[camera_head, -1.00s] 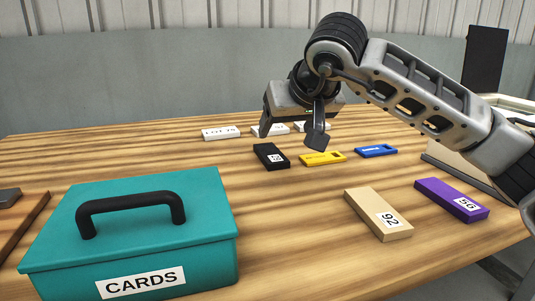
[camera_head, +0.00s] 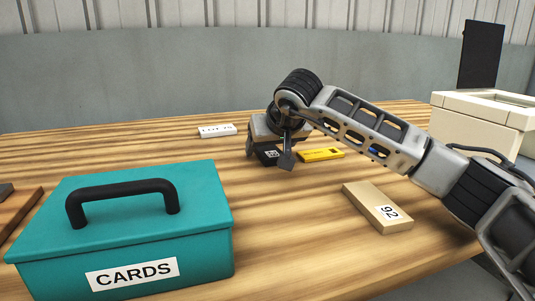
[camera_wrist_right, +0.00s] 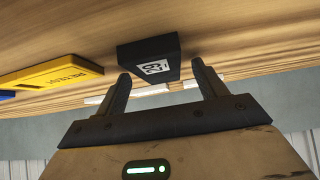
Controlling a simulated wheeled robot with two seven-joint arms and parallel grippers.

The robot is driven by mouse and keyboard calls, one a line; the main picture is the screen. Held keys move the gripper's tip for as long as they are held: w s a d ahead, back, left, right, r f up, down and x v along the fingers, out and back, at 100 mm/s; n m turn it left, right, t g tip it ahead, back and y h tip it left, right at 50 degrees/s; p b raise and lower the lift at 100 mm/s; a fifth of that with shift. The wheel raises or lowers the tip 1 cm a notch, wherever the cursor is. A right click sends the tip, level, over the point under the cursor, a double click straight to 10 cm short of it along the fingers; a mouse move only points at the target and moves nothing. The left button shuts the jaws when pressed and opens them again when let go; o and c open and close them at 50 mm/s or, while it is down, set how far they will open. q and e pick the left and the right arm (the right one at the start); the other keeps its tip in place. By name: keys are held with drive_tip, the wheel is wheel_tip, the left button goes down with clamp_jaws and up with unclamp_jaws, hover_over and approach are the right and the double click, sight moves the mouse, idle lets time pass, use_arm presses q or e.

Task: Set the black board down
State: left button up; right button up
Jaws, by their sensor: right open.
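The black board (camera_head: 268,154) with a white label lies on the wooden table, partly hidden by my right gripper. It also shows in the right wrist view (camera_wrist_right: 152,59), just beyond and between the fingertips. My right gripper (camera_head: 269,158) is low over the table at the board, its fingers apart. In the right wrist view the open fingers (camera_wrist_right: 163,77) have a gap to the board's sides, and I see no grip on it. My left gripper is not in view.
A yellow board (camera_head: 321,155) lies just right of the black one. A tan board marked 92 (camera_head: 377,207) lies nearer. A teal CARDS box (camera_head: 120,235) stands front left. A white board (camera_head: 217,130) lies behind. A cream machine (camera_head: 478,118) stands at right.

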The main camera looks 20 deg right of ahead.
drive_tip(key=c, duration=1.2)
drive_tip(key=shift+r, duration=0.15)
drive_tip(key=shift+c, duration=0.2)
